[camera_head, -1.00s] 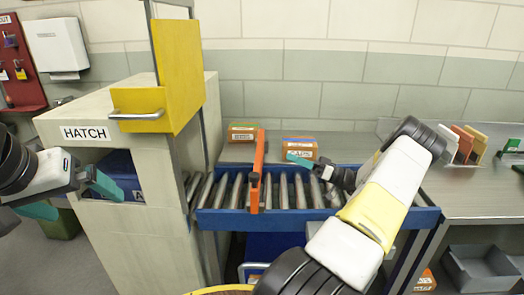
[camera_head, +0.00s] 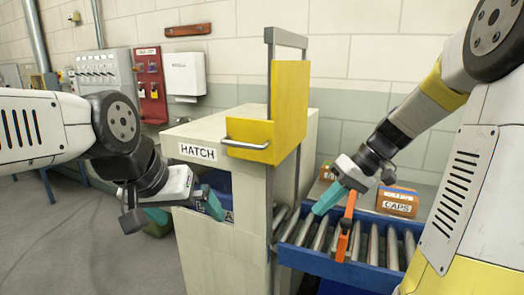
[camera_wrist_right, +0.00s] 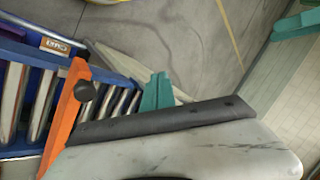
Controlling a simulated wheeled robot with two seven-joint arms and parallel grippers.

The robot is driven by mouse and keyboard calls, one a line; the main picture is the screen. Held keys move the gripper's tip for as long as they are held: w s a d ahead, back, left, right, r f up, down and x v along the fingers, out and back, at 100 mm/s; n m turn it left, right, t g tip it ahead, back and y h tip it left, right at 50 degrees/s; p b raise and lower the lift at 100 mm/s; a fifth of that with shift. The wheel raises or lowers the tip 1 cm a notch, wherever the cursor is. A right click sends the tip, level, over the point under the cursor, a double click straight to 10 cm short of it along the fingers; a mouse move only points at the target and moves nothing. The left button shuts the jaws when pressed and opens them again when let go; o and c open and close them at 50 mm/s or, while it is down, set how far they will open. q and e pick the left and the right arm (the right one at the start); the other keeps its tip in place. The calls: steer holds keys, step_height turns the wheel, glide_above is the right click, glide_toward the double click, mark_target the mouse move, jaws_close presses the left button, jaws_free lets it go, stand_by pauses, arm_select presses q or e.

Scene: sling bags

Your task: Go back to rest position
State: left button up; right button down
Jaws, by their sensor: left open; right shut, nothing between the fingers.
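My left gripper (camera_head: 183,211) is at the left in the head view, with its teal fingers spread and nothing seen between them. It is in front of the hatch cabinet (camera_head: 238,215), close to its opening, where a blue bin (camera_head: 216,184) partly shows. My right gripper (camera_head: 327,199) has its teal fingers together, above the roller conveyor (camera_head: 322,238) and close to the top of an orange bar (camera_head: 346,226). In the right wrist view its teal fingers (camera_wrist_right: 155,92) are together and empty, and the orange bar (camera_wrist_right: 66,112) stands to their left. Whether they touch the bar cannot be told.
The hatch's yellow door (camera_head: 288,115) stands raised above the cabinet. A box marked CAPS (camera_head: 397,201) sits behind the conveyor, right of my right gripper. A red board (camera_head: 150,86) and a white dispenser (camera_head: 185,74) hang on the wall. Floor is clear at lower left.

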steer(key=s+r+m+t+h, duration=0.3)
steer(key=s+r+t+h, duration=0.2)
steer(key=s, duration=0.6)
steer(key=shift+s+a+r+m+t, duration=0.35)
steer(key=shift+a+r+m+t, duration=0.05)
steer(key=shift+t, duration=0.1)
